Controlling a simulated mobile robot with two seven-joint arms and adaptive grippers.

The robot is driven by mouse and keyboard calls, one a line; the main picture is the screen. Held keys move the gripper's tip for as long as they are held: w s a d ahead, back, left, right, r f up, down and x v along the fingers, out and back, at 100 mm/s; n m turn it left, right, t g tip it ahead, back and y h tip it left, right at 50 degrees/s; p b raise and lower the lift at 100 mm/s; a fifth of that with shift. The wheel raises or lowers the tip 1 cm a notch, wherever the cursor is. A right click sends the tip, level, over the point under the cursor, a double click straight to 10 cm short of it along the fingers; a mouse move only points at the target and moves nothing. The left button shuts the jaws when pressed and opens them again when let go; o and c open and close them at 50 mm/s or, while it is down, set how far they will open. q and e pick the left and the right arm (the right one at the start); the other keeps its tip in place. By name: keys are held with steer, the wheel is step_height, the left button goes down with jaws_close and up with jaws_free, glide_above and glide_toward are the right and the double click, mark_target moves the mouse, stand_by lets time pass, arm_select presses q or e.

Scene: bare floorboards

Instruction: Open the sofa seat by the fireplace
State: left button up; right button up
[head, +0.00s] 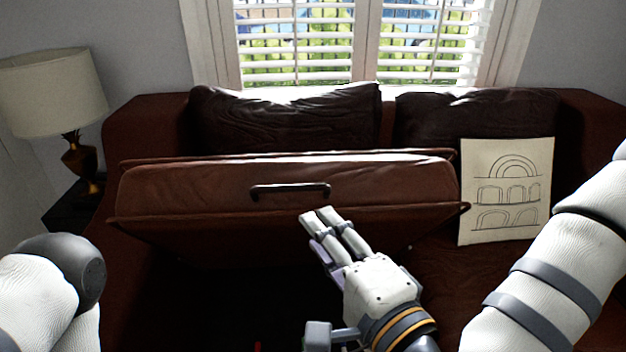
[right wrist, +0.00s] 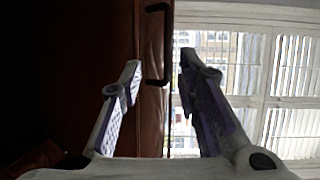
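The brown leather sofa seat (head: 200,190) is tilted up at its front. A dark hollow shows under it in the head view. A dark bar handle (head: 290,190) sits on its front face; the handle (right wrist: 156,45) also shows beyond the fingers in the right wrist view, beside the seat's edge. My right gripper (head: 318,216) is just below and right of the handle, in front of the raised seat. In the right wrist view its two fingers (right wrist: 160,62) are apart, with no grasp on the handle visible. Contact with the seat cannot be told. My left gripper is out of view.
A line drawing (head: 507,190) leans on the sofa's right side. Dark cushions (head: 285,118) lie along the back, below a window with blinds (head: 300,40). A lamp (head: 55,92) stands on a dark side table at the left. The fireplace is not in view.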

mark_target(290, 191)
steer(key=x, duration=0.8)
steer(key=r+x, duration=0.1)
steer(key=x, duration=0.3)
jaws_close()
